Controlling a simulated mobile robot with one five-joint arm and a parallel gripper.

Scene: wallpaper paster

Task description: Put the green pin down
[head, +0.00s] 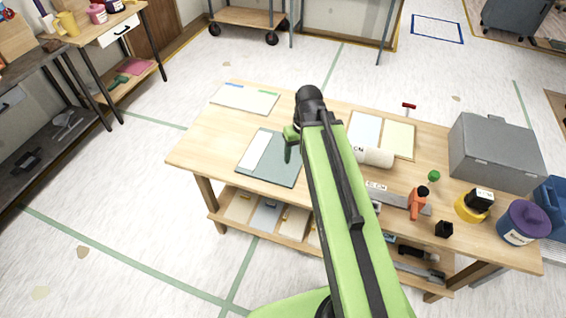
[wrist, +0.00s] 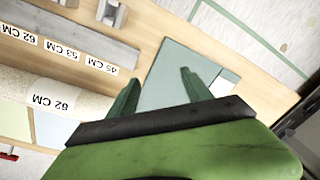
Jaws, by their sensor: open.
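A small green round-headed piece (head: 434,176), which looks like the green pin, stands on the right part of the wooden table (head: 213,150), left of the grey box. My gripper (head: 290,150) is over the grey-green mat (head: 285,172), well to the left of the green piece. In the wrist view my gripper (wrist: 160,88) has its two dark green fingers spread apart, with nothing between them and the mat (wrist: 175,62) beyond. A white strip (head: 255,150) lies on the mat. The green piece does not show in the wrist view.
A white roll (head: 374,156) and a grey bar (head: 388,194) with length labels lie right of my arm. An orange tool (head: 418,200), yellow tape (head: 470,208), purple-lidded tub (head: 522,222) and grey box (head: 495,153) crowd the right. A pale sheet (head: 244,98) lies back left.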

